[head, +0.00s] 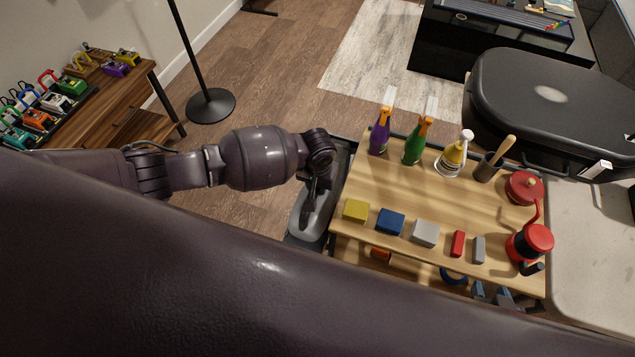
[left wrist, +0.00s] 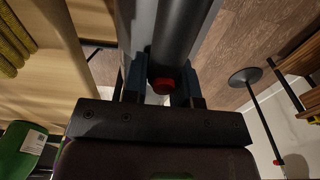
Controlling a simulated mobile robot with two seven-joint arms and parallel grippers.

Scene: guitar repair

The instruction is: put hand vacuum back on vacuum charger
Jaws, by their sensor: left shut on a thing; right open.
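The hand vacuum (head: 302,222), dark with a pale grey body, is beside the left end of the wooden cart. My left gripper (head: 313,190) is shut on its handle. In the left wrist view, the dark round handle (left wrist: 181,35) with a red button lies between the fingers of my left gripper (left wrist: 160,88). The vacuum charger cannot be made out clearly; the arm and vacuum cover much of that cart end. My right gripper (head: 492,293) shows only partly at the cart's front edge, open, with two blue-grey fingers apart.
The cart top (head: 400,185) holds bottles, coloured blocks and a red grinder (head: 530,243). A black case (head: 550,105) stands behind it on the right. A floor stand (head: 210,105) and a side table (head: 125,130) are on the left. Floor between is open.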

